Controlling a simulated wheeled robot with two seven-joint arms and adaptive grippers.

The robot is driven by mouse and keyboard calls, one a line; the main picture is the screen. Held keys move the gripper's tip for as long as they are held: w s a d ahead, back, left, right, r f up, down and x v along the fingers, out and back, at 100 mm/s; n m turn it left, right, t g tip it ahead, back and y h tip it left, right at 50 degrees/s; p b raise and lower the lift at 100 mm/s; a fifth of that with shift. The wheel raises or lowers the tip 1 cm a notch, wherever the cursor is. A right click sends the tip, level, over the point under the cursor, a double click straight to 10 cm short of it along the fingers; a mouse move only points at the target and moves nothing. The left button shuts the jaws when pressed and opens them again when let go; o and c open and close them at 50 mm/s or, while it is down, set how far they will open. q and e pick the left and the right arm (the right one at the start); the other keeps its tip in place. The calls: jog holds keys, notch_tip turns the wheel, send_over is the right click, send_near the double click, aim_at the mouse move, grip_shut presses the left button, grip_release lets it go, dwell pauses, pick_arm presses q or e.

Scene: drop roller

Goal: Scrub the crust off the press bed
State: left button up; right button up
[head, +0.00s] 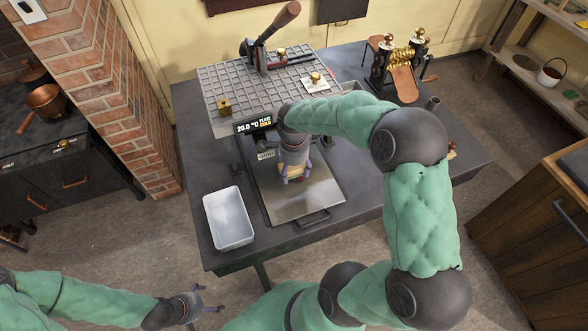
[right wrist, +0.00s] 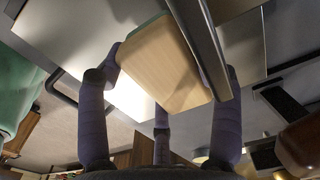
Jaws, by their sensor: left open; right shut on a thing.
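The press bed (head: 312,200) is a flat steel plate under the machine's front, with a handle at its near edge. I cannot make out any crust on it. My right gripper (head: 294,178) points down over the bed and is shut on a pale wooden scrubber block (right wrist: 165,68). The block has a green layer (right wrist: 140,38) on its far side in the right wrist view. Whether it touches the bed is unclear. My left gripper (head: 207,301) is open and empty, low at the left, away from the table.
A white tray (head: 229,218) stands left of the bed. The gridded upper plate (head: 236,82) with a wood-handled lever (head: 276,24) sits behind. Its display (head: 254,125) reads 20.0 °C, plate cold. A brass roller device (head: 398,62) stands at the back right. The table's front right is clear.

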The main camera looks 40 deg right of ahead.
jog(key=shift+r+p, duration=1.45)
jog(key=shift+r, duration=1.05)
jog(key=shift+r+p, duration=1)
jog(key=shift+r, duration=0.55)
